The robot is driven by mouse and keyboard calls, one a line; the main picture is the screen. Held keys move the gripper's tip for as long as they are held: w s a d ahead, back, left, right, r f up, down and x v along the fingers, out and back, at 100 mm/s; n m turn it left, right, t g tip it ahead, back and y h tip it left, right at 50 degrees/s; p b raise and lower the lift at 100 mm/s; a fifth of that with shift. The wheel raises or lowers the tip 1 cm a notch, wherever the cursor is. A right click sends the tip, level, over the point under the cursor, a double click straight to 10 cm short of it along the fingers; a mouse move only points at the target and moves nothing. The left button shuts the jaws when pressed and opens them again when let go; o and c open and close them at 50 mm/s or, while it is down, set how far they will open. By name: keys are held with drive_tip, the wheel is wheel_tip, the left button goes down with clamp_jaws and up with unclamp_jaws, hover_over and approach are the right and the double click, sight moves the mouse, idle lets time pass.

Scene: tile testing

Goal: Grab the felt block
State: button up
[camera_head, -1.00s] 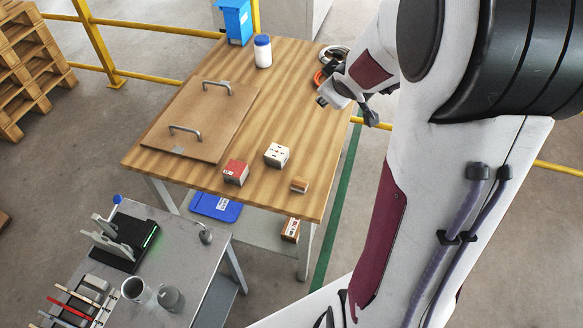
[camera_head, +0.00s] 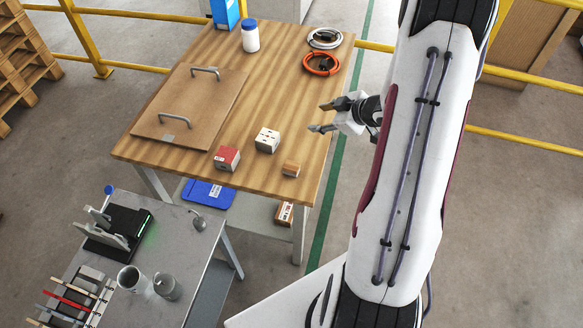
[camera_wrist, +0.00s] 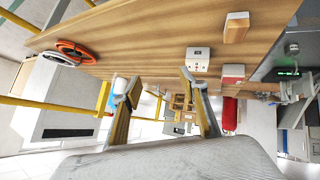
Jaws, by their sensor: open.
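Three small blocks stand near the table's front edge. One is a small tan block (camera_head: 290,170) with a pale layer; it also shows in the wrist view (camera_wrist: 235,32). It looks most like the felt block, but I cannot tell its material. A white block (camera_head: 267,141) with dark marks stands left of it, also in the wrist view (camera_wrist: 197,60). A red and white block (camera_head: 227,158) is further left, also in the wrist view (camera_wrist: 232,74). My gripper (camera_head: 318,117) is open and empty at the table's right edge, apart from all blocks; its fingers show in the wrist view (camera_wrist: 160,76).
The wooden table (camera_head: 230,100) bears a board with two handles (camera_head: 185,110), a white jar (camera_head: 250,36), a blue box (camera_head: 225,12), an orange cable coil (camera_head: 321,64) and a grey coil (camera_head: 325,38). A grey side table (camera_head: 185,235) stands front left.

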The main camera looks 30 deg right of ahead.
sight(297, 167)
drive_tip(key=s+f+y, duration=0.1)
drive_tip(key=f, duration=0.1)
drive_tip(key=s+a+f+y, duration=0.1)
drive_tip(key=f, duration=0.1)
drive_tip(key=s+a+f, duration=0.1)
drive_tip(key=shift+s+a+f+y, duration=0.1)
drive_tip(key=shift+s+f+y, duration=0.05)
drive_tip(key=shift+f+y, duration=0.25)
drive_tip(key=s+a+f+y, duration=0.2)
drive_tip(key=s, duration=0.1)
drive_tip(key=s+a+f+t+y, duration=0.1)
drive_tip(key=shift+s+a+f, duration=0.3)
drive_tip(key=shift+s+a, duration=0.05)
drive_tip(key=shift+s, duration=0.05)
drive_tip(key=shift+s+a+f+y, duration=0.1)
drive_tip(key=shift+s+a+y, duration=0.25)
drive_tip(key=shift+s+y, duration=0.15)
drive_tip(key=shift+w, duration=0.1)
drive_tip(key=shift+w+a+f+n, duration=0.3)
drive_tip(key=shift+w+a+f, duration=0.2)
drive_tip(key=shift+w+a, duration=0.35)
drive_tip(key=shift+w, duration=0.1)
drive_tip(key=shift+x, duration=2.5)
drive_tip(key=shift+w+d, duration=0.1)
